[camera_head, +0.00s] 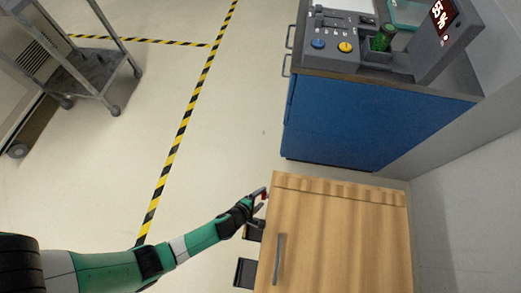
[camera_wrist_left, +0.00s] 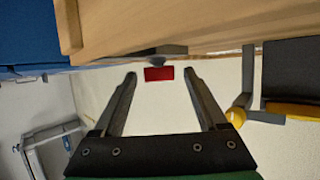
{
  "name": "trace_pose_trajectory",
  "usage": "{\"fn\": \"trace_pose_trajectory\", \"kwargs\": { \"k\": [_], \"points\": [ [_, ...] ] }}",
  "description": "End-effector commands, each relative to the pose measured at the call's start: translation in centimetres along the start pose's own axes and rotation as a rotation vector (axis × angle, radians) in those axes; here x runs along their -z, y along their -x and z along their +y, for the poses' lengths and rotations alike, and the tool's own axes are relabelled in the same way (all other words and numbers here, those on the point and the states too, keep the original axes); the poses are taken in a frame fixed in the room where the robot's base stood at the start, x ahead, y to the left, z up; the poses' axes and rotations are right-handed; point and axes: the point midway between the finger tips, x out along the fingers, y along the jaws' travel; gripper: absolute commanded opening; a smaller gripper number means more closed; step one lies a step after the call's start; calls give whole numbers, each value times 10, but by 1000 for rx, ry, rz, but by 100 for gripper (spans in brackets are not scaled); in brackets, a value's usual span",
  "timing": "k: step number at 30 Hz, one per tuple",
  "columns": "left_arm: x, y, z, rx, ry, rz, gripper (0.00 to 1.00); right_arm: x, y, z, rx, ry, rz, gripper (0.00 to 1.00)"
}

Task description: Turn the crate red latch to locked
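The wooden crate (camera_head: 345,240) stands at the lower right of the head view; its wooden edge (camera_wrist_left: 200,28) fills the top of the left wrist view. The red latch (camera_wrist_left: 159,73) juts from a grey mount under that edge, and a small part of it shows in the head view (camera_head: 264,195) at the crate's upper left corner. My left gripper (camera_head: 257,204) is at this corner. In the left wrist view its two fingers are spread, one on each side of the red latch, with gaps between. No grip on it shows. My right gripper is not in view.
A grey handle bar (camera_head: 279,258) lies on the crate's top. A black bracket (camera_head: 245,272) sticks out from its left side. A blue cabinet (camera_head: 370,120) with a control panel stands behind. A grey cart (camera_head: 75,75) is far left. The floor between is clear.

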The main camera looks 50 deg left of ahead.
Motion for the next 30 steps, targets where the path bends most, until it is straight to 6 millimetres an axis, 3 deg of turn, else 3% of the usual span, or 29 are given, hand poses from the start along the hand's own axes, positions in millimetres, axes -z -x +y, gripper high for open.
{"fn": "trace_pose_trajectory", "kwargs": {
  "k": [14, 17, 27, 30],
  "points": [
    [-1, 4, 2, -1, 0, -2, 80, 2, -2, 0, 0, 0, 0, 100],
    [-2, 18, 2, 0, -1, -2, 80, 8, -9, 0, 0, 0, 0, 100],
    [-2, 96, 2, 0, -2, -4, 80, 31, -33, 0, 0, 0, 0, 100],
    [-1, 109, 1, 1, -3, -3, 80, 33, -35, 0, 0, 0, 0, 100]
  ]
}}
